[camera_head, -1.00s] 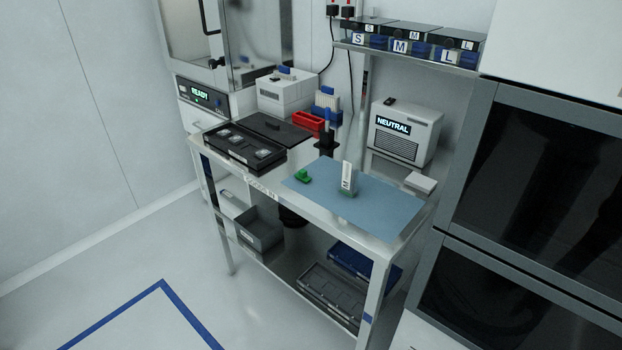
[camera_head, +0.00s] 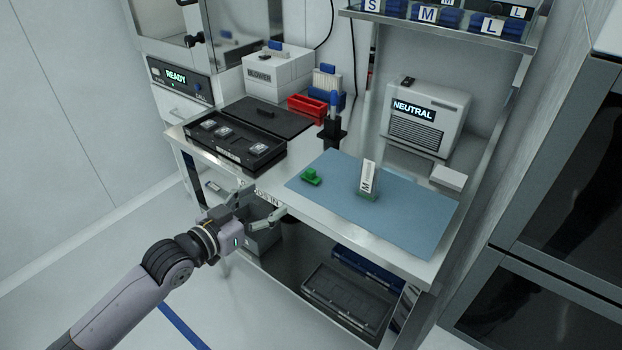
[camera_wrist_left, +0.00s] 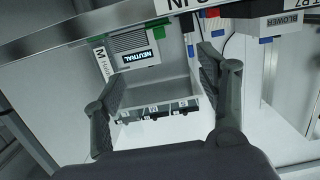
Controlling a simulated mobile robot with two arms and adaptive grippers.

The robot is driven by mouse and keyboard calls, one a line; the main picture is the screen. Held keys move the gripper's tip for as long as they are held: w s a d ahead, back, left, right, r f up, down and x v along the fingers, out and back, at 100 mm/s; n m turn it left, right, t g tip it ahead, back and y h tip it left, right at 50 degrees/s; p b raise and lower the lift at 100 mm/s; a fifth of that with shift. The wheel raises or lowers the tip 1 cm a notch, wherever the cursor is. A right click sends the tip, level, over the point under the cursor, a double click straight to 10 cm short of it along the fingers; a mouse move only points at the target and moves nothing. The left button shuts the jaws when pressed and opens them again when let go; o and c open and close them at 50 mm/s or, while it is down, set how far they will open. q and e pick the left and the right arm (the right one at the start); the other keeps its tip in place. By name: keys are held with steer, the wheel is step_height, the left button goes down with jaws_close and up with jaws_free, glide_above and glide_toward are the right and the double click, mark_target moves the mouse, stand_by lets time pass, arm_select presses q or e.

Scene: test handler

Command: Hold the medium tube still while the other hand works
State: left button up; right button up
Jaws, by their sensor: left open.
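The medium tube (camera_head: 368,176) is a white, slim, upright piece marked "M". It stands in a small green base (camera_head: 367,196) on the blue mat (camera_head: 410,215). A white piece marked "M" also shows in the left wrist view (camera_wrist_left: 103,60), at the left beyond a fingertip. My left gripper (camera_head: 264,205) is open and empty in front of the table's front edge, left of the tube and well apart from it. Its two spread fingers also show in the left wrist view (camera_wrist_left: 162,65). My right gripper is in neither view.
A small green piece (camera_head: 311,177) lies on the mat's left part. A black tray (camera_head: 225,158), a red bin (camera_head: 306,108) and a dark stand with a blue top (camera_head: 332,130) occupy the left and back. A "NEUTRAL" unit (camera_head: 430,115) stands behind the mat. The mat's right part is clear.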

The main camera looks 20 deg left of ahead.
mark_target(308, 173)
arm_select(q)
steer(key=p+x, duration=0.1)
steer(key=x, duration=1.6)
steer(key=shift+w+r, duration=0.15)
steer(key=shift+c, duration=0.2)
steer(key=c, duration=1.1)
